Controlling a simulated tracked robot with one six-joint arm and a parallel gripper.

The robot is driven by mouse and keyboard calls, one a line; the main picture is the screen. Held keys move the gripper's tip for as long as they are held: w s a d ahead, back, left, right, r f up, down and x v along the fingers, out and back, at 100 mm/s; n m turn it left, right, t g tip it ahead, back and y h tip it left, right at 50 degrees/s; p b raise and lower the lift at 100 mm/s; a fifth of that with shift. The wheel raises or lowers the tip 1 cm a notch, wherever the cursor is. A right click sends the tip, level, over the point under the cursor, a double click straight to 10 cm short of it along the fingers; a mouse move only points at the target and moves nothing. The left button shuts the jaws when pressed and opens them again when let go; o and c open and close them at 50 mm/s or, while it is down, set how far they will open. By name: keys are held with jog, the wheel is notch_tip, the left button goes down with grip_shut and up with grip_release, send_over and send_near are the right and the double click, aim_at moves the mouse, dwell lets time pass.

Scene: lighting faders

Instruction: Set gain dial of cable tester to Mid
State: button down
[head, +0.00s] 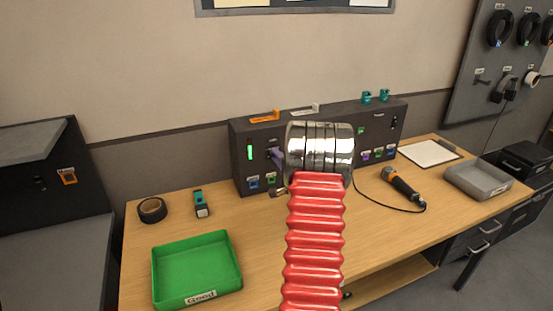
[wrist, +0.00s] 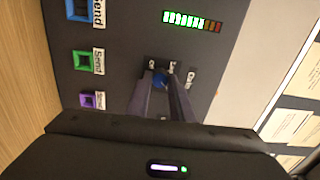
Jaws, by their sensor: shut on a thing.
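The cable tester appears to be the dark panel box (head: 240,170) at the back of the bench, though I cannot read a name on it. In the head view my arm covers the middle of the box and most of the gripper.
A mostly green light bar (wrist: 190,20) and blue, green (wrist: 84,62) and purple sockets are near the dial. On the bench are a green tray (head: 197,270), black tape (head: 152,210), a teal-and-grey item (head: 201,204), an orange-and-black tool (head: 402,186) with cable and a grey tray (head: 478,183).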

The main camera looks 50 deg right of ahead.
jog(key=shift+w+a+f, duration=0.15)
jog(key=shift+a+f, duration=0.1)
jog(key=shift+f, duration=0.2)
jog(key=c, duration=1.8)
grip_release()
jog(key=shift+o, duration=1.2)
jog(key=shift+d+r, duration=0.15)
jog(key=shift+r, duration=0.15)
jog(key=v, duration=1.4)
jog(key=shift+f, duration=0.1)
